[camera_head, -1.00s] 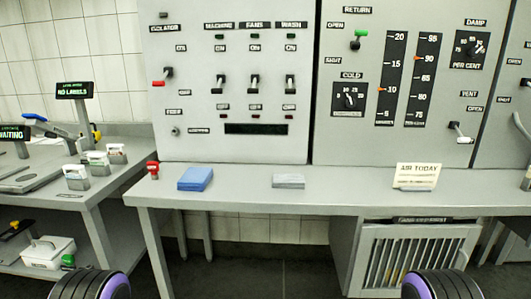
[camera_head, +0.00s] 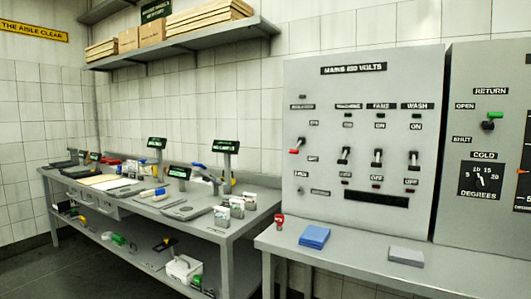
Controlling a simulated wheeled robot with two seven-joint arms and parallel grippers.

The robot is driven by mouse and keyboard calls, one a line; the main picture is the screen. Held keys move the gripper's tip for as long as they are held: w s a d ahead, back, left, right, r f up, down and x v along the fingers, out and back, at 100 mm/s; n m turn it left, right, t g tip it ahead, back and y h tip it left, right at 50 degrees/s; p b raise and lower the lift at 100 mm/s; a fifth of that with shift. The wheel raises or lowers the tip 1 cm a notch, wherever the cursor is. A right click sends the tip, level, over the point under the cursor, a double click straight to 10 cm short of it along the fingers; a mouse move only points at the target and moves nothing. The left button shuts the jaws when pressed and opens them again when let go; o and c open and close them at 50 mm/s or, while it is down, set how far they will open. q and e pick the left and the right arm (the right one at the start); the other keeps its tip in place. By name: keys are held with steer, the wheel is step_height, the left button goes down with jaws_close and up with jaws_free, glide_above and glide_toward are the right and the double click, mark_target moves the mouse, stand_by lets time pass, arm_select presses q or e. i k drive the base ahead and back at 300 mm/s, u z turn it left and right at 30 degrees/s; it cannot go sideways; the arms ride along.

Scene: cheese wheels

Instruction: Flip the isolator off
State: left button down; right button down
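The isolator switch (camera_head: 298,145) is a lever with a red tip at the left of the grey mains panel (camera_head: 365,75). It stands under a small label, with the red end pointing down and left. Three black-and-silver levers, machine (camera_head: 344,155), fans (camera_head: 377,158) and wash (camera_head: 413,161), stand in a row to its right under their labels. Neither of my grippers shows in the head view, so I cannot see whether they are open or shut.
A grey bench (camera_head: 470,275) runs below the panel with a blue cloth (camera_head: 314,236), a grey pad (camera_head: 406,256) and a red knob (camera_head: 279,221). A side table (camera_head: 235,232) with scales and tools stands left. A shelf (camera_head: 190,45) with boxes hangs above. Floor shows lower left.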

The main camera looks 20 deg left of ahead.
mark_target(297, 147)
steer(key=u, duration=0.3)
steer(key=k, duration=0.8)
steer(key=u, duration=1.2)
steer(key=i, duration=1.7)
steer(key=z, duration=0.65)
